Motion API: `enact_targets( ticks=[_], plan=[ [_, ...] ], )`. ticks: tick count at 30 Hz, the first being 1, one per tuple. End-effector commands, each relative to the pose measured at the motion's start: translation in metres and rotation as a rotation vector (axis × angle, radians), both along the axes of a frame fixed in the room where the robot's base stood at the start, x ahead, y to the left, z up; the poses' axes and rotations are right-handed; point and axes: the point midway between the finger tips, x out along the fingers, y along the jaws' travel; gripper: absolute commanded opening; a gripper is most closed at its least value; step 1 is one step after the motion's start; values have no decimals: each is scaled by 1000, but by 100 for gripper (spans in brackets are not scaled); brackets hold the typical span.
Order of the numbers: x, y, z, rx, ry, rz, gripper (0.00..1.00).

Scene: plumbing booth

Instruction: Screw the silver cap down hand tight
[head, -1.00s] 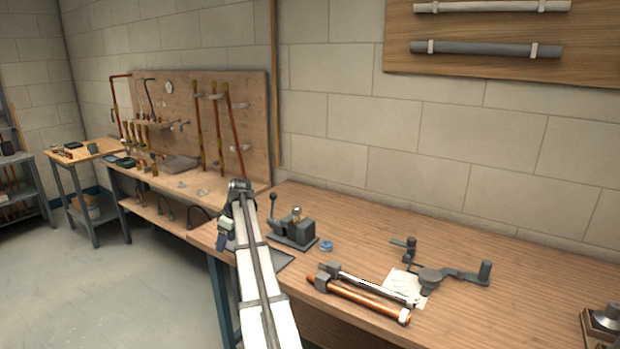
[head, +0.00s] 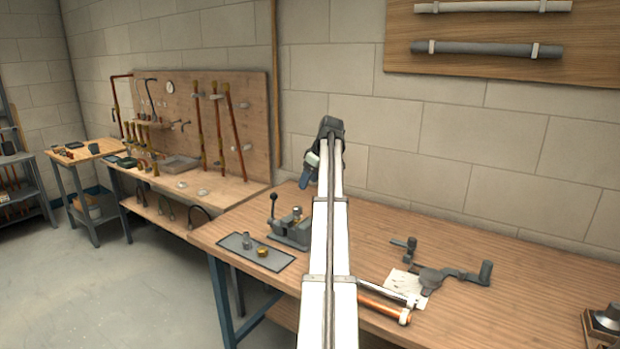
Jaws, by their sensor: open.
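A small silver-grey cylinder (head: 247,241), which looks like the silver cap, stands on the dark mat (head: 234,238) near the bench's left edge. A short brass piece (head: 262,252) lies beside it on the mat. My gripper (head: 306,182) is open, raised above and behind the vise, and tilted down to the left. Nothing shows between its fingers, though they are small and partly dark. My arm hides the right side of the vise.
A copper pipe (head: 385,306) lies right of my arm, partly hidden by it. A paper sheet (head: 404,287) and a grey cranked tool (head: 455,276) lie farther right. A pegboard (head: 235,115) with pipes stands at the back left. The bench's right middle is clear.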

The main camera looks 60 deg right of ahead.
Motion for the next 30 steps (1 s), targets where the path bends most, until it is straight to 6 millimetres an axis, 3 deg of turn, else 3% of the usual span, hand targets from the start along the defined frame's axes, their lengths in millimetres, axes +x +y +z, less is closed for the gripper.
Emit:
enact_targets(
  ticks=[21,30],
  plan=[
    [41,2,-100,1,1,2,68],
    [49,2,-118,1,0,1,68]
  ],
)
